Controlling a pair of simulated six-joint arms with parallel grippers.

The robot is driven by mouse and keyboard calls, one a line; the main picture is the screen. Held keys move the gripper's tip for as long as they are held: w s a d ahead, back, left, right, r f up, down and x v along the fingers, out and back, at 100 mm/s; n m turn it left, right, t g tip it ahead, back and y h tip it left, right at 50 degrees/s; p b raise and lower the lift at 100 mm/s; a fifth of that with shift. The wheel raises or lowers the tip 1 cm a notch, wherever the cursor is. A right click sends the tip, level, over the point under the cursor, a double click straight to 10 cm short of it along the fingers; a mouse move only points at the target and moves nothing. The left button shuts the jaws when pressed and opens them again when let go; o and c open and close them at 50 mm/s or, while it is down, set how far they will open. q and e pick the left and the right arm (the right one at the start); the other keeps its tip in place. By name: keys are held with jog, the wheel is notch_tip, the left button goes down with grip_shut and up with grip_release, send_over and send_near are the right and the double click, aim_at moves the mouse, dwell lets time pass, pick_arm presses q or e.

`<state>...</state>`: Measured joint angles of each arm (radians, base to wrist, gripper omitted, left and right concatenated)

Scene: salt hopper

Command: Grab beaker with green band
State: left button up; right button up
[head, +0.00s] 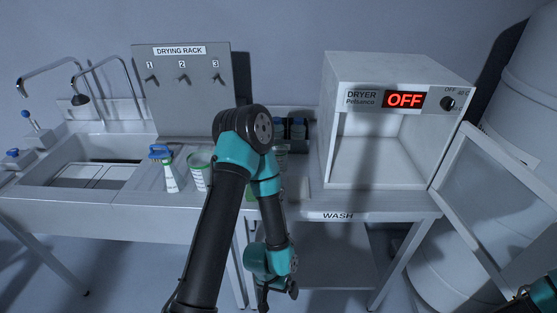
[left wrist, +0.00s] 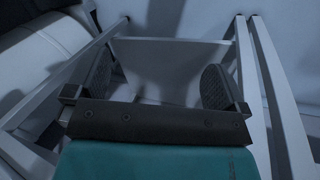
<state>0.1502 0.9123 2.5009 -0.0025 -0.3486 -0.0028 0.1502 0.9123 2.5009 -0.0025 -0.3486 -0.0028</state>
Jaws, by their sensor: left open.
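A clear beaker with a green band (head: 200,171) stands on the counter right of the sink, its right side close to my left arm in the picture. My left gripper (head: 276,296) hangs low in front of the counter, below and well apart from the beaker. In the left wrist view its two fingers (left wrist: 157,82) are spread with nothing between them. Another glass item (head: 281,158) shows partly behind my left arm; its band is hard to make out. Part of my right arm shows at the lower right corner; its gripper does not.
A drying rack (head: 190,105) with numbered pegs rises behind. The dryer (head: 375,150), reading OFF, has its door (head: 500,205) open at right. The sink (head: 90,170) is at left.

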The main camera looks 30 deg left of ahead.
pick_arm(q)
jog(key=w+d+r+m, duration=0.4)
jog(key=w+r, duration=0.1)
jog(key=r, duration=0.2)
jog(key=w+d+r+m+g, duration=0.1)
jog(key=w+d+r+m, duration=0.2)
jog(key=w+r+m, duration=0.3)
jog(key=w+d+r+m, duration=0.3)
jog(key=w+d+r, duration=0.1)
jog(key=r, duration=0.5)
jog(key=w+a+r+m+t+y, duration=0.1)
jog(key=w+a+r+m+y, duration=0.2)
jog(key=w+a+r+m, duration=0.3)
jog(key=w+a+r+m+t+y, duration=0.1)
jog(key=w+a+r+m+y, duration=0.3)
jog(key=a+r, duration=1.2)
jog(key=w+a+m, duration=0.2)
jog(key=a+m, duration=0.1)
jog(key=a, duration=0.1)
jog(key=shift+w+r+t+y, duration=0.15)
jog(key=shift+w+t+y, duration=0.15)
jog(key=shift+w+t, duration=0.1)
